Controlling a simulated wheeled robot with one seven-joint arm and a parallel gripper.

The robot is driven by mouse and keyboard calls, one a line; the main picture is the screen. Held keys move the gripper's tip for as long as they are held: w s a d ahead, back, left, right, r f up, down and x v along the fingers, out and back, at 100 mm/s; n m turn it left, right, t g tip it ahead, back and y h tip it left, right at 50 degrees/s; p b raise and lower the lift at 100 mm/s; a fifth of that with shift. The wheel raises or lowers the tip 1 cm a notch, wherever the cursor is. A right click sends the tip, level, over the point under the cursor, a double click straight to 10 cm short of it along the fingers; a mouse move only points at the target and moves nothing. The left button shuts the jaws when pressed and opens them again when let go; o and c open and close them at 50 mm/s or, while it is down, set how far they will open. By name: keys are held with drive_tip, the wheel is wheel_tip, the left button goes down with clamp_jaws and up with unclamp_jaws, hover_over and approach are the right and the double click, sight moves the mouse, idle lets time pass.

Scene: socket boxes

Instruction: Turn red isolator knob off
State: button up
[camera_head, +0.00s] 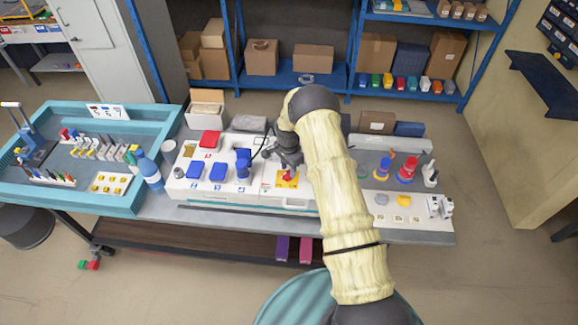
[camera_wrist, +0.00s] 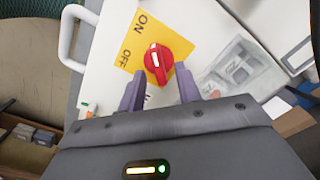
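The red isolator knob (camera_wrist: 158,61) sits on a yellow plate (camera_wrist: 128,52) lettered ON and OFF in the wrist view. Its white mark runs roughly up and down the picture, its upper end nearer ON than OFF. My gripper (camera_wrist: 160,73) is open, with one dark finger on each side of the knob's near edge. I cannot tell whether either finger touches it. In the head view the red knob (camera_head: 288,176) and yellow plate (camera_head: 280,184) show on the white socket panel (camera_head: 255,201), just below my gripper (camera_head: 289,162).
Blue-lidded sockets (camera_head: 195,170) and a red-lidded one (camera_head: 209,139) stand left of the knob. Red and blue plugs (camera_head: 407,170) stand to the right. A clear cover (camera_wrist: 238,67) lies right of the yellow plate. A white handle (camera_wrist: 72,40) is at the panel's left edge.

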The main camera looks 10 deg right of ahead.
drive_tip(key=shift+f, duration=0.4)
drive_tip(key=shift+c, duration=0.4)
clamp_jaws()
